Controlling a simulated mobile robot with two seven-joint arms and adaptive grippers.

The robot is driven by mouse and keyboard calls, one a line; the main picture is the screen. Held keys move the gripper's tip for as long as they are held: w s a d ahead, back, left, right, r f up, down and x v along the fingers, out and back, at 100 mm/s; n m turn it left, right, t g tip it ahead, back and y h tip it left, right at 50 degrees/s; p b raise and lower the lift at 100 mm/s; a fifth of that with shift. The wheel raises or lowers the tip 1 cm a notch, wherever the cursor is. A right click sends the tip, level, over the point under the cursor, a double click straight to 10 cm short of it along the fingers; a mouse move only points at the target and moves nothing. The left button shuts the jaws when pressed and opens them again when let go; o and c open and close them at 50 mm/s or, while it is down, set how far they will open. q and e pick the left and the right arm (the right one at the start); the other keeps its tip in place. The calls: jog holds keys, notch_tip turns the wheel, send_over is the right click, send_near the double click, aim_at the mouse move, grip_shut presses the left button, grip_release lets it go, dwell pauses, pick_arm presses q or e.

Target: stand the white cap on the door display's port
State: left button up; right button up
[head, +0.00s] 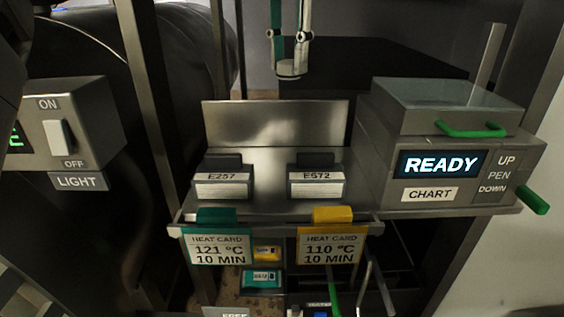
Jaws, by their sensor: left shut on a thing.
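The door display (15,139) shows only part of a green letter on its dark screen, at the left edge of a grey box (90,115). Its port cannot be made out. A dark grey part of my left arm and gripper (12,65) is at the upper left edge, in front of the box's left side. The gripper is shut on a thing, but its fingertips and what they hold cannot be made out. I cannot pick out the white cap. My right gripper is not in view.
The box has a LIGHT switch (58,136). Tags E257 (223,187) and E572 (317,187) stand on a steel shelf, with two heat cards (220,249) (331,247) below. A chart recorder (420,165) reading READY is at right.

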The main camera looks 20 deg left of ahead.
pick_arm(q)
notch_tip(320, 180, down, 20)
jog(key=shift+s+r, duration=0.15)
jog(key=shift+r, duration=0.05)
dwell(0.4)
jog(key=shift+f+b, duration=0.1)
jog(key=shift+b, duration=0.3)
jog(key=o, duration=0.6)
jog(key=shift+o, duration=0.2)
